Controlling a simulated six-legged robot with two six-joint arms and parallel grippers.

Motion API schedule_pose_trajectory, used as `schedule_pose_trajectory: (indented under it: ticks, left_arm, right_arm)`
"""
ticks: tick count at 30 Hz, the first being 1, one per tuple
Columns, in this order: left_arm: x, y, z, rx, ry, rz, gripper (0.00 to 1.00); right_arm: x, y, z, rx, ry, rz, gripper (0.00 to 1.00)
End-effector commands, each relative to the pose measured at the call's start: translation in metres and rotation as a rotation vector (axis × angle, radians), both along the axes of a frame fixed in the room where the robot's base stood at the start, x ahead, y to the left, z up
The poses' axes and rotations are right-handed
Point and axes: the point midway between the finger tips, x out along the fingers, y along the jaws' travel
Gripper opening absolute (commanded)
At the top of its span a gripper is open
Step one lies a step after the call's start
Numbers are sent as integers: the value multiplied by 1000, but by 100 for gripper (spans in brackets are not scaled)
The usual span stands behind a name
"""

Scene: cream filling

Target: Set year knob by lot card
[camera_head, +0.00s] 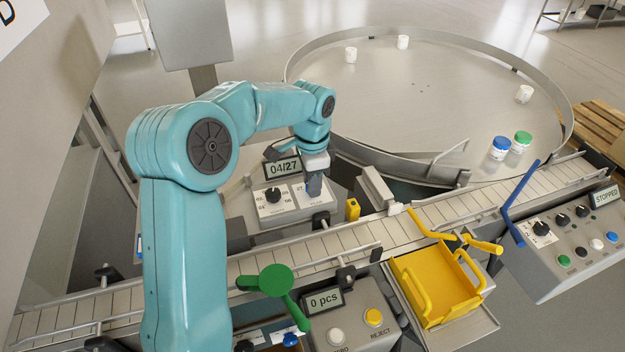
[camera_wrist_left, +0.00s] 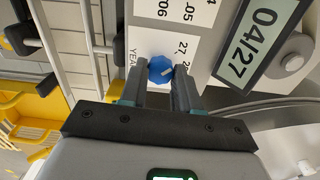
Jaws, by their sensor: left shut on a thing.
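The blue year knob (camera_wrist_left: 161,70) sits on a white dial label marked YEAR, with 27 beside it and another partly covered number. My left gripper (camera_wrist_left: 160,80) is shut on this knob, one finger on each side. A white mark shows on the knob's face. In the head view my left gripper (camera_head: 314,188) reaches down onto the dial box (camera_head: 290,214) and hides the knob. The display (camera_head: 283,168) above the box reads 04/27, also in the wrist view (camera_wrist_left: 264,42). I cannot make out a lot card. My right gripper is not in view.
A black month knob (camera_head: 272,195) is left of my gripper on the same box. A conveyor (camera_head: 330,246) runs in front, with a yellow tray (camera_head: 437,289) beyond its near edge. A round turntable (camera_head: 420,95) holds several jars. A control panel (camera_head: 565,240) reads STOPPED.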

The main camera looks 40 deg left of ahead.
Motion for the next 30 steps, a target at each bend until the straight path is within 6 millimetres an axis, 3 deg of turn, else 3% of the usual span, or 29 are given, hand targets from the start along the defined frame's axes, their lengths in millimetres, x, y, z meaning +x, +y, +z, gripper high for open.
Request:
schedule_pose_trajectory:
  ticks: [20, 21, 23, 30]
  left_arm:
    - [-1, 1, -1, 0, 6, 58, 1]
    - [-1, 0, -1, 0, 6, 58, 41]
    - [-1, 0, -1, 0, 4, 58, 57]
    - [-1, 0, 0, -1, 3, 57, 57]
  right_arm:
    - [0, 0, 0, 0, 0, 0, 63]
    - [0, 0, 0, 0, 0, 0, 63]
    - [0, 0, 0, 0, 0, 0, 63]
    - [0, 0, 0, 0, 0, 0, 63]
